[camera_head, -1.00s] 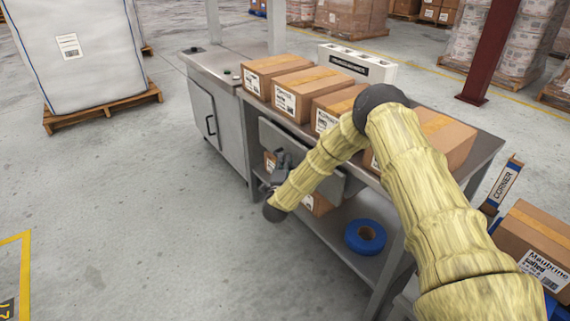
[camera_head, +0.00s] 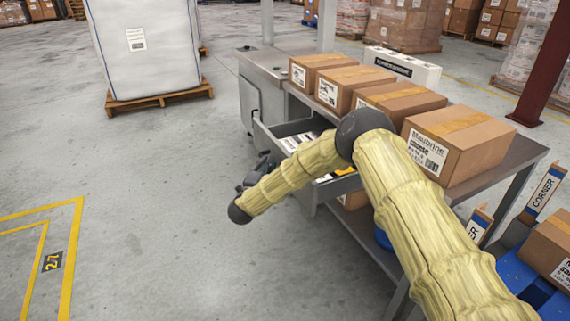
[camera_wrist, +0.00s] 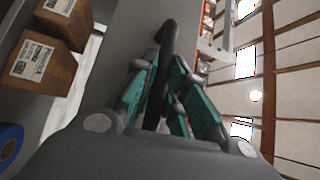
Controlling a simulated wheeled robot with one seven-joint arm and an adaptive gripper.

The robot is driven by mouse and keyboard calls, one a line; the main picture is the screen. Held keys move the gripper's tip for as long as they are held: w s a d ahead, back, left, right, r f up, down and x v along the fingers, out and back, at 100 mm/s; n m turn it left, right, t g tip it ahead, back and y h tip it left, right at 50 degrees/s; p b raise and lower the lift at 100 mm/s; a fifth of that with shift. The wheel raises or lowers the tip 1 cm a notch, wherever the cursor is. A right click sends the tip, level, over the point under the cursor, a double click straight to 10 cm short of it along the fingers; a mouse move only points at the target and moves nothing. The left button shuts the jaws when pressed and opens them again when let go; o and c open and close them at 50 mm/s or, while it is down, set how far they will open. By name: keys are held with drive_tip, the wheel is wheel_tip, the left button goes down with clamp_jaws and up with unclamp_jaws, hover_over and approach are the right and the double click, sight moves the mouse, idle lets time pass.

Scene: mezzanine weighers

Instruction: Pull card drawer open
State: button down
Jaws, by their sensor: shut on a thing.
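The card drawer (camera_head: 264,133) is a grey metal drawer under the bench top. It stands partly out of the bench, and light-coloured cards or labels show inside it. My gripper (camera_head: 262,166) is at the drawer's front, largely hidden behind my arm in the head view. In the wrist view, the teal-padded fingers of my gripper (camera_wrist: 165,95) are closed around a dark bar, the drawer handle (camera_wrist: 168,45). The grey drawer front (camera_wrist: 125,45) rises behind the handle.
Several cardboard boxes (camera_head: 398,98) line the metal bench top (camera_head: 500,160). A blue tape roll (camera_wrist: 10,140) and boxes (camera_wrist: 40,62) sit on the lower shelf. A blue pallet (camera_head: 520,275) stands at right. The floor (camera_head: 150,190) left of the drawer is clear.

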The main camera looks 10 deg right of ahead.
drive_tip(key=s+a, duration=0.2)
drive_tip(key=a, duration=0.4)
drive_tip(key=shift+s+a, duration=0.2)
drive_tip(key=shift+a, duration=0.05)
drive_tip(key=shift+f, duration=0.1)
drive_tip(key=c, duration=1.7)
unclamp_jaws()
drive_tip(key=shift+w, duration=0.1)
drive_tip(key=v, duration=1.2)
drive_tip(key=shift+d, duration=0.15)
